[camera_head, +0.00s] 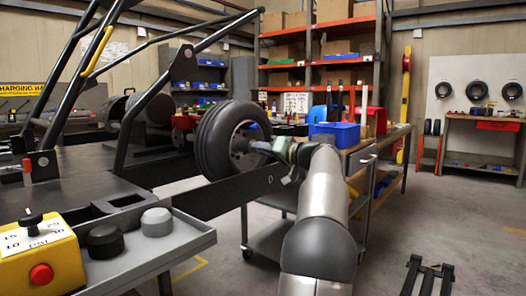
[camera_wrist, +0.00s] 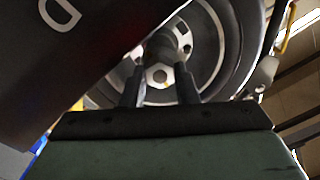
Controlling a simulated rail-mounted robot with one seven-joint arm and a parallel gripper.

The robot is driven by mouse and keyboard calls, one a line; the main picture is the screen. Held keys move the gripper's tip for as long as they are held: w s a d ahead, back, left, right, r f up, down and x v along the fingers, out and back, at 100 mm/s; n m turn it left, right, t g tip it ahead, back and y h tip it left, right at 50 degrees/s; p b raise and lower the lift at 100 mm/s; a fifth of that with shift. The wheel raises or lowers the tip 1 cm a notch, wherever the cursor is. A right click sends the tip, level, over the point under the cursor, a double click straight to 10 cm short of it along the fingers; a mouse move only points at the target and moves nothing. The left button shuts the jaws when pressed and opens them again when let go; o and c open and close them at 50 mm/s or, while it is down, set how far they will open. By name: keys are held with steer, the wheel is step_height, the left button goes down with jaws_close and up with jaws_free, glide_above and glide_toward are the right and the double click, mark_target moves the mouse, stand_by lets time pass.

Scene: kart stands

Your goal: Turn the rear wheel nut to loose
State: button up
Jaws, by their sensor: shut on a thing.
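The rear wheel (camera_head: 208,139), a black tyre on a grey rim, is mounted on the kart frame. It also shows in the wrist view (camera_wrist: 232,40), with holes around its hub. The wheel nut (camera_wrist: 160,75) is a pale piece at the middle of the hub, seen between my two dark fingers. My gripper (camera_wrist: 160,87) is shut on the nut, one finger on each side. In the head view my gripper (camera_head: 264,147) reaches the hub from the right. The nut is too small there to tell its angle.
A dark kart panel marked "D" (camera_wrist: 60,60) lies close beside my gripper. A bench with a blue bin (camera_head: 335,133) stands behind my arm. A grey tray (camera_head: 190,236) with a yellow control box (camera_head: 42,262) is at the front left.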

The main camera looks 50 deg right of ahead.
steer(key=n, duration=0.4)
steer(key=shift+n, duration=0.4)
stand_by(0.4)
steer(key=o, duration=1)
steer(key=shift+s, duration=0.15)
steer(key=s+p, duration=0.3)
steer(key=s, duration=1.4)
steer(key=shift+a, duration=0.2)
steer(key=shift+s, duration=0.1)
